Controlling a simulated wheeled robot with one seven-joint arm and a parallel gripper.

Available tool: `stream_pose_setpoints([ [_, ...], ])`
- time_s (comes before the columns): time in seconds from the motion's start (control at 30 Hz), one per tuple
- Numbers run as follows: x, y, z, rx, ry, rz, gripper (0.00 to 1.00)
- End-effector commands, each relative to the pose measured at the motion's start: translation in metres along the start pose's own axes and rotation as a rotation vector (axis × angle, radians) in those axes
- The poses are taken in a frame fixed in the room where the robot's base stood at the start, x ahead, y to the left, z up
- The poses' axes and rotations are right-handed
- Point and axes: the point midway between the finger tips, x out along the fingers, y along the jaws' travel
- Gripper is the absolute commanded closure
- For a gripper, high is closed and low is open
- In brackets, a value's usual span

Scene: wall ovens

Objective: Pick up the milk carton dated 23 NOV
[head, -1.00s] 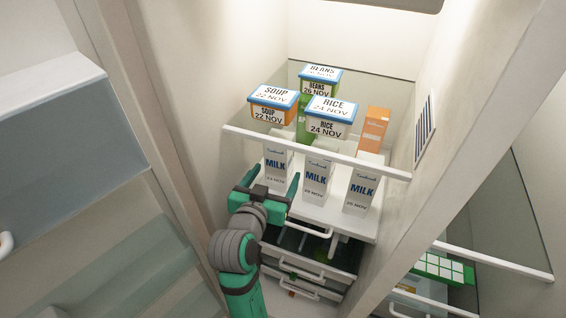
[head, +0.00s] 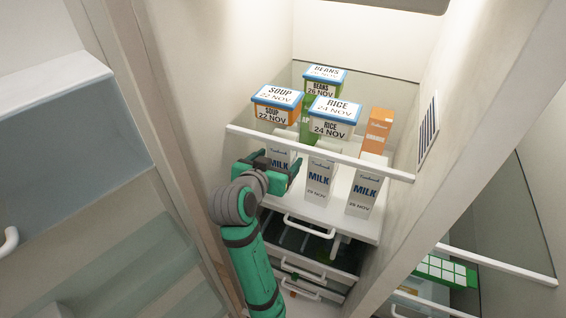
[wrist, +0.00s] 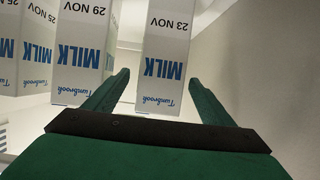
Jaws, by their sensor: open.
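The milk carton dated 23 NOV (wrist: 166,50) appears upside down in the wrist view, between the two fingers of my gripper (wrist: 158,82). In the head view this carton (head: 279,163) is the left one of three on the lower shelf, and my gripper (head: 277,168) hides its lower part. My gripper is open, with a finger toward each side of the carton. I cannot tell whether either finger touches it. The milk carton dated 29 NOV (wrist: 84,50) stands beside it, the middle one in the head view (head: 319,180).
A third milk carton (head: 363,193) stands at the right. A glass shelf with a white front bar (head: 325,154) is just above the cartons, bearing soup (head: 276,104), rice (head: 333,117) and beans (head: 323,82) boxes. Drawers (head: 305,262) lie below.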

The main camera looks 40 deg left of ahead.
Motion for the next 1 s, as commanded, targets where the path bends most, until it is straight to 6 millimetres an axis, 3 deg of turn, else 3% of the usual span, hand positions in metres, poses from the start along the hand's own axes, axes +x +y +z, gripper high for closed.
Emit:
stream_pose_setpoints([
  [0.33,0.043,-0.002,0.004,0.0,0.0,0.002,0.23],
  [0.67,0.05,-0.002,0.004,0.0,0.0,0.0,0.23],
  [0.9,0.049,-0.002,0.004,0.0,0.0,0.0,0.81],
  [1.0,0.049,-0.002,0.004,0.0,0.0,0.0,1.0],
])
